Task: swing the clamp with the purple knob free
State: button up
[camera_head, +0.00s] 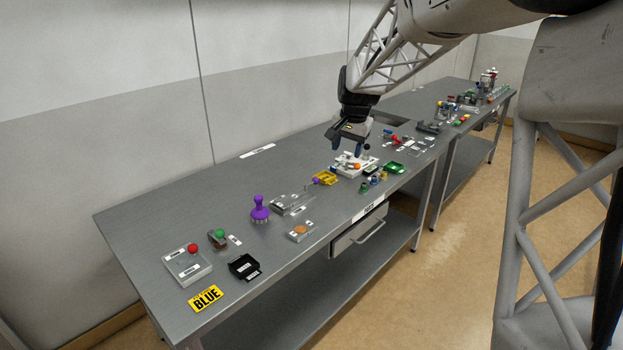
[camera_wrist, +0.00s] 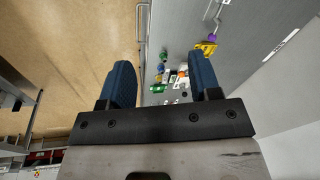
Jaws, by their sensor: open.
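In the head view, a small purple knob (camera_head: 316,181) shows at the near left side of a yellow block (camera_head: 326,177), beside a low grey fixture (camera_head: 291,204). The clamp's arm is too small to make out. In the wrist view, the purple knob (camera_wrist: 212,37) and yellow block (camera_wrist: 205,48) show at the upper right, just past the right finger. My gripper (camera_head: 346,146) is open and empty, above a white fixture (camera_head: 345,167) with an orange part, to the right of the purple knob. Its two dark blue fingers stand wide apart in the wrist view (camera_wrist: 163,80).
A larger purple-handled tool (camera_head: 259,210) stands farther left. A red-button box (camera_head: 187,262), a black tray (camera_head: 244,266) and a yellow BLUE sign (camera_head: 206,298) lie at the left end. A green tray (camera_head: 392,168) lies right of the white fixture.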

jog(key=w+a+f+m, duration=0.15)
jog(key=w+f, duration=0.25)
jog(key=w, duration=0.4)
jog(key=w+a+f, duration=0.2)
jog(key=w+f, duration=0.2)
jog(key=w, duration=0.3)
jog(key=m, duration=0.2)
send_over(312, 182)
jog(key=s+d, duration=0.1)
notch_tip(312, 182, down, 13)
jog(key=shift+d+y, duration=0.1)
jog(key=shift+y, duration=0.2)
jog(key=shift+f, duration=0.15)
jog(key=shift+x, duration=3.7)
jog(key=shift+s, duration=0.15)
grip_shut()
